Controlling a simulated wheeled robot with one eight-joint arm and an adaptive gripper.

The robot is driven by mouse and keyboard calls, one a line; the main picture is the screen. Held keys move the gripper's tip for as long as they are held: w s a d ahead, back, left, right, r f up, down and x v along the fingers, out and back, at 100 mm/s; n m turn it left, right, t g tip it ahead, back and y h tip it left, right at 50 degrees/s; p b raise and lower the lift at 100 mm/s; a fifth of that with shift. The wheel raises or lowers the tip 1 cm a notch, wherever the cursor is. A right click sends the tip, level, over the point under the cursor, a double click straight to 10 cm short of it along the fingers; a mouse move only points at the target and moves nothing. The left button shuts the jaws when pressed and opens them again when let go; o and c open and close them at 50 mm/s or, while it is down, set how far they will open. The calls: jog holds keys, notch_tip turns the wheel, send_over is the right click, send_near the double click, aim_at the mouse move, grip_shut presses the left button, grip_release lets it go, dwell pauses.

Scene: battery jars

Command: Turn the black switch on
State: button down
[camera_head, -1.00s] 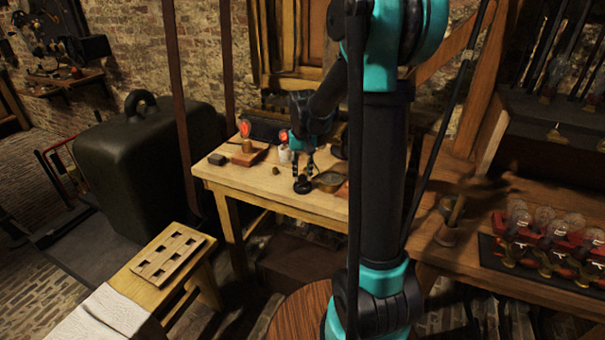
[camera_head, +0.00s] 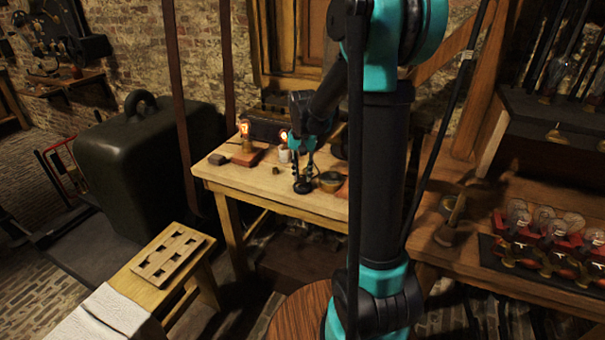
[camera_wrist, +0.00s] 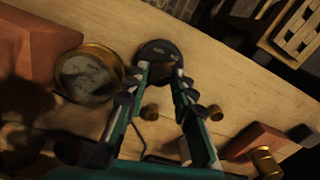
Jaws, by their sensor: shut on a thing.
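The black switch (camera_head: 302,188) is a round black base on the light wooden table (camera_head: 255,187), near its front edge. It also shows in the wrist view as a dark disc (camera_wrist: 153,48) just beyond the fingertips. My gripper (camera_head: 303,176) points down over the switch. In the wrist view my gripper (camera_wrist: 167,75) has its fingertips drawn together on the switch's small upper part, which they mostly hide. Two bulbs stand behind on the table, a left bulb (camera_head: 244,130) and a right bulb (camera_head: 284,137); both glow yellow-orange.
A round brass dish (camera_wrist: 90,74) sits close beside the switch, with a reddish-brown block (camera_wrist: 32,38) beyond it. A small dark block (camera_head: 217,159) lies at the table's left end. Glass bulbs (camera_head: 545,222) stand on the right bench.

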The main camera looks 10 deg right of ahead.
aim_at(303, 176)
jog(key=c, duration=1.3)
grip_release()
jog(key=shift+o, duration=0.2)
jog(key=shift+r, duration=0.1)
notch_tip(303, 176, up, 12)
jog(key=s+d+f+n+t, duration=0.2)
jog(key=s+f, duration=0.6)
jog(key=s, duration=0.3)
jog(key=s+d+f+n+t, duration=0.2)
jog(key=s+f, duration=0.6)
jog(key=s, duration=0.3)
jog(key=shift+d+f, duration=0.15)
jog(key=shift+d, duration=0.25)
